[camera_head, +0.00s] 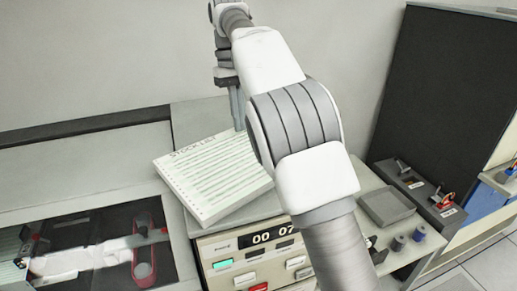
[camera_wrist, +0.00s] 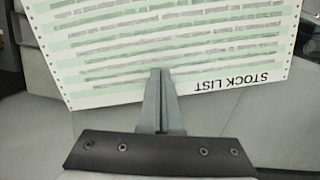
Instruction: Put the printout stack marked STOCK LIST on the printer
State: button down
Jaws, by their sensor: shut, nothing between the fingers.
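The printout stack marked STOCK LIST (camera_head: 215,175) lies flat, turned at an angle, on top of the grey cabinet with buttons and a 00 07 display. It is white with green bars. In the wrist view the stack (camera_wrist: 160,50) fills the upper part, its label upside down near the edge closest to my gripper. My gripper (camera_head: 238,128) is shut and empty at the stack's far edge; its fingers also show in the wrist view (camera_wrist: 160,75), overlapping that edge in the picture. I cannot tell whether they touch the paper.
The cabinet's control front (camera_head: 262,258) faces the camera. A glass-topped unit (camera_head: 80,200) stands to the left. A tall black panel (camera_head: 440,90) stands behind.

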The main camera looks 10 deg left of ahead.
aim_at(250, 147)
jog(key=s+d+b, duration=0.1)
jog(key=s+d, duration=0.1)
jog(key=s, duration=0.1)
jog(key=s+d, duration=0.2)
jog(key=s, duration=0.1)
jog(key=s+d+b, duration=0.1)
jog(key=s, duration=0.2)
jog(key=shift+d+b, duration=0.35)
jog(key=shift+d, duration=0.05)
jog(key=shift+f, duration=0.85)
jog(key=shift+f, duration=0.15)
jog(key=shift+w+a+p, duration=0.1)
jog(key=shift+w+p, duration=0.05)
jog(key=shift+p, duration=0.15)
jog(key=shift+w+a+r+p, duration=0.15)
jog(key=shift+r+p, duration=0.05)
jog(key=shift+p, duration=0.25)
jog(key=w+p, duration=0.1)
jog(key=w+a+p, duration=0.1)
jog(key=p, duration=0.1)
jog(key=shift+w+a+r, duration=0.1)
jog(key=shift+w+a, duration=0.2)
jog(key=shift+w+a+f+p, duration=0.3)
jog(key=shift+w+a+p, duration=0.15)
jog(key=shift+w+p, duration=0.2)
